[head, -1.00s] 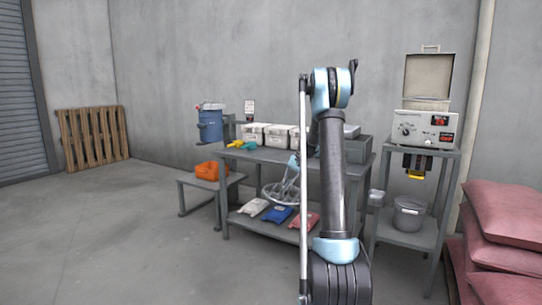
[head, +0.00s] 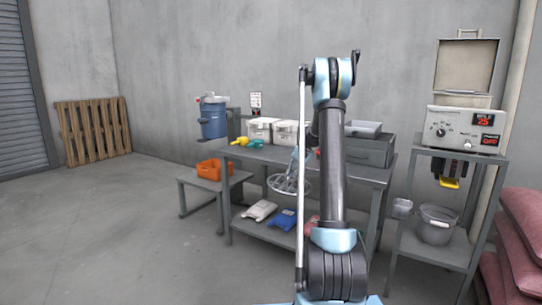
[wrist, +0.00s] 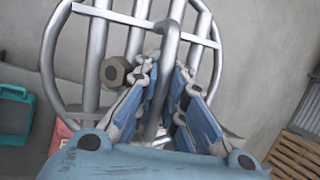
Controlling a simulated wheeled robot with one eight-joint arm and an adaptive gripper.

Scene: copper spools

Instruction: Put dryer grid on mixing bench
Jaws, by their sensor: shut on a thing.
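The dryer grid is a round silver wire rack (head: 287,184) with parallel bars and a handle loop. It hangs in front of the large grey bench, just left of my arm, in the head view. In the wrist view the grid (wrist: 98,50) fills the upper middle, and my gripper (wrist: 163,100) is shut on its handle loop. In the head view my gripper (head: 300,158) is partly hidden behind my arm. The large grey bench (head: 277,155) carries white tubs and a grey box. Which bench is the mixing bench is not labelled.
A low grey bench (head: 228,180) with an orange bin (head: 215,168) and a blue mixer-like drum (head: 212,121) stand left. A stand with a heater-like unit (head: 466,130) and a pot (head: 437,225) is right. Pink sacks (head: 515,240) are at far right. The left floor is open.

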